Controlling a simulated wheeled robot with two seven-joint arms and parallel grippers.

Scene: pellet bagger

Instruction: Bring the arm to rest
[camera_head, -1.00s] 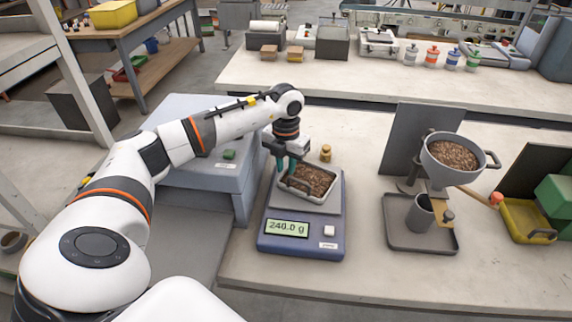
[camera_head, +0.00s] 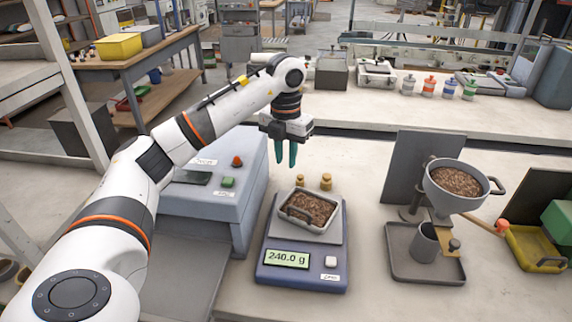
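My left arm comes in from the left, and its gripper (camera_head: 286,155) hangs in the air above and behind the scale. Its two green fingertips point down with a gap between them, and nothing is held there. Below it, a metal tray of brown pellets (camera_head: 309,208) sits on the scale (camera_head: 302,273), whose display reads 240.0 g. The gripper is apart from the tray. My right arm and gripper are not in view.
Two brass weights (camera_head: 326,181) stand behind the tray. A blue-grey machine (camera_head: 222,192) with red and green buttons is to the left. A hopper of pellets (camera_head: 455,183) stands over a cup (camera_head: 425,242) to the right. A yellow bin (camera_head: 535,249) is at far right.

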